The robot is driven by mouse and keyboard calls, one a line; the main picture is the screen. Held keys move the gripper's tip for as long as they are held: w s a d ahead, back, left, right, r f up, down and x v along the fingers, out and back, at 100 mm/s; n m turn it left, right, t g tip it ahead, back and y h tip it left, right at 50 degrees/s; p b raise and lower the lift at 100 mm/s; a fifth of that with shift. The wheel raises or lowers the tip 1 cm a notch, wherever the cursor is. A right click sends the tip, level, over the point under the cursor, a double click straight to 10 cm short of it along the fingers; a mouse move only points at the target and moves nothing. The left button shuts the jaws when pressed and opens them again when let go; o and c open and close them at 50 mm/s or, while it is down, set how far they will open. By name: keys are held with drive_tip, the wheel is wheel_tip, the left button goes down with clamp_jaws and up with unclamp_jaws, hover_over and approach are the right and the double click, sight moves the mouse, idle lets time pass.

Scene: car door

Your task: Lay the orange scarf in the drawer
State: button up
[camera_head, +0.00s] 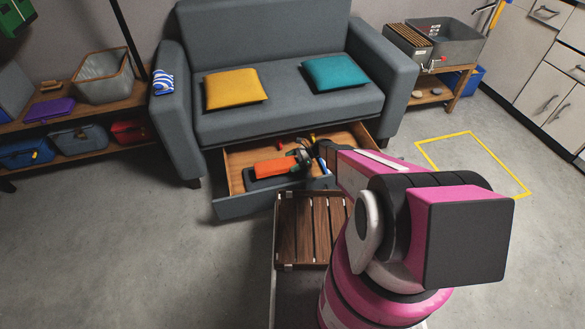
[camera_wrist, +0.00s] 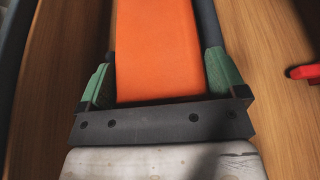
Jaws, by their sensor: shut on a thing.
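The orange scarf (camera_head: 273,166) is a flat folded bundle inside the open drawer (camera_head: 233,209) under the grey sofa. In the wrist view the scarf (camera_wrist: 158,50) runs between the two green-padded fingers of my gripper (camera_wrist: 160,80). My gripper (camera_head: 302,157) is shut on the scarf, at its right end in the head view. The scarf is low over the drawer floor; I cannot tell whether it rests there. The wooden drawer floor (camera_wrist: 260,60) shows on both sides of the gripper.
A red item (camera_wrist: 306,72) lies in the drawer to the right of my gripper in the wrist view. A dark flat item (camera_head: 262,184) lies by the scarf. A slatted wooden crate (camera_head: 312,230) stands in front of the drawer. Yellow (camera_head: 235,88) and teal (camera_head: 335,73) cushions are on the sofa.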

drive_tip(key=shift+d+f, duration=0.1)
drive_tip(key=shift+f, duration=1.95)
drive_tip(key=shift+f, duration=0.1)
drive_tip(key=o, duration=0.7)
drive_tip(key=v, duration=1.2)
drive_tip(key=s+d+r+n+t+h, duration=0.1)
drive_tip(key=s+d+r+n+h, duration=0.1)
drive_tip(key=s+r+n+h, duration=0.2)
drive_tip(key=s+d+r+n+t+h, duration=0.1)
drive_tip(key=s+d+r+n+h, duration=0.2)
drive_tip(key=r, duration=1.6)
drive_tip(key=s+d+r+n+t+h, duration=0.2)
drive_tip(key=s+r+n+h, duration=0.4)
drive_tip(key=s+r, duration=0.5)
drive_tip(key=s+d+n, duration=0.1)
drive_tip(key=s, duration=0.2)
drive_tip(key=shift+s+d+r+n, duration=0.2)
drive_tip(key=shift+s+r+n, duration=0.1)
drive_tip(key=shift+n, duration=0.1)
